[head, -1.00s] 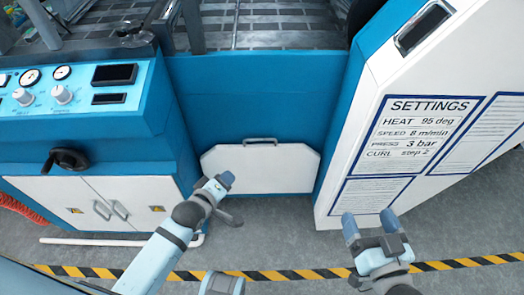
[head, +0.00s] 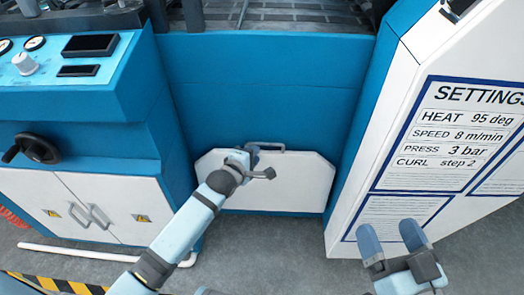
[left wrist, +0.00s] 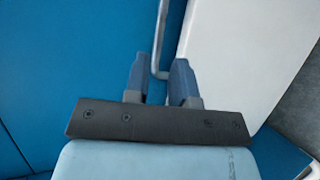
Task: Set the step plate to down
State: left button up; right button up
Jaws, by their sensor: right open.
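The step plate (head: 275,185) is a white panel with cut upper corners, standing upright against the blue machine front in the head view. A grey bar handle (head: 270,147) runs along its top edge. My left gripper (head: 247,155) is at the handle's left end and hides part of the plate. In the left wrist view, the left gripper's (left wrist: 160,82) fingers are apart, with the handle (left wrist: 161,40) showing in line with the gap between them. I cannot tell whether they touch it. My right gripper (head: 390,236) is open and empty, before the settings panel.
The white settings panel (head: 440,150) stands at right and reads "CURL step 2". At left are a control console (head: 75,75), a black handwheel (head: 32,148) and cabinet doors (head: 90,205). A white pipe (head: 80,252) lies on the grey floor. Floor before the plate is clear.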

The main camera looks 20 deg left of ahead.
aim_at(262, 154)
pick_arm(q)
jog(key=b+x, duration=0.1)
jog(key=x, duration=0.5)
jog(key=shift+w+b, duration=0.1)
jog(key=shift+b, duration=0.3)
pick_arm(e)
notch_tip(262, 154, down, 4)
jog(key=shift+a+r+g, duration=0.15)
jog(key=shift+g, duration=0.65)
pick_arm(q)
jog(key=shift+c, duration=0.4)
grip_shut()
